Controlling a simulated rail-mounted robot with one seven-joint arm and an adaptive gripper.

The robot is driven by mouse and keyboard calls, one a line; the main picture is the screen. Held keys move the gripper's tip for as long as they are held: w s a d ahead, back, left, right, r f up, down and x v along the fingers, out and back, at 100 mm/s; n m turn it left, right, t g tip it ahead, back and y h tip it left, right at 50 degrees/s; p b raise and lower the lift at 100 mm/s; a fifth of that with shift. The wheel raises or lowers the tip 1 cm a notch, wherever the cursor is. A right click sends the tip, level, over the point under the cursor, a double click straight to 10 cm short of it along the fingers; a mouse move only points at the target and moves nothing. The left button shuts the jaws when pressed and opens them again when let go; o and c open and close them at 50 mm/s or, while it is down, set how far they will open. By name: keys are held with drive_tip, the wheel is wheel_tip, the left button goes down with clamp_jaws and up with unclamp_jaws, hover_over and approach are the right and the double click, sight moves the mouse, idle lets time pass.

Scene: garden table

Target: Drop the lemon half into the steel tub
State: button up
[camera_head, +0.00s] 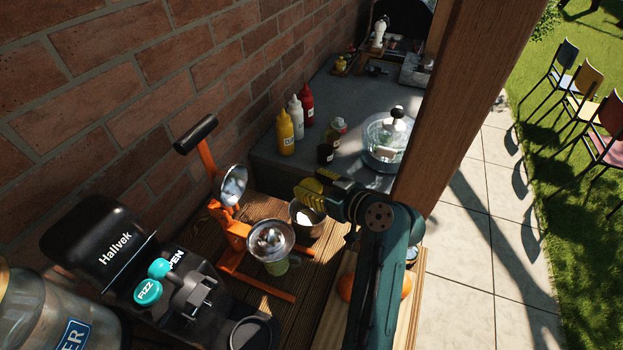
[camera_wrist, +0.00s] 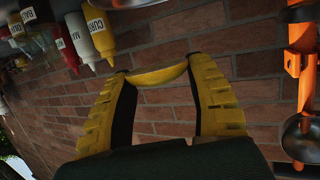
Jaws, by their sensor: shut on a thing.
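My gripper (camera_head: 312,190) has yellow ribbed fingers and is shut on the lemon half (camera_wrist: 160,76), which spans the gap between the fingertips in the wrist view. In the head view the lemon half is hard to tell from the yellow fingers. The steel tub (camera_head: 308,228) stands on the wooden table below my gripper, and the fingers appear just above its far rim. Something light shows inside the tub. I cannot pick out the tub with certainty in the wrist view.
An orange citrus press (camera_head: 235,229) with steel cups stands left of the tub, with a green cup (camera_head: 277,266) beneath it. Sauce bottles (camera_head: 285,133) and a glass-domed dish (camera_head: 386,138) stand on the grey counter behind. A wooden post (camera_head: 445,100) rises close to my arm's right.

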drive_tip(key=shift+f, duration=0.65)
drive_tip(key=o, duration=1.2)
drive_tip(key=shift+d, duration=0.1)
drive_tip(key=v, duration=1.2)
drive_tip(key=shift+r, duration=0.1)
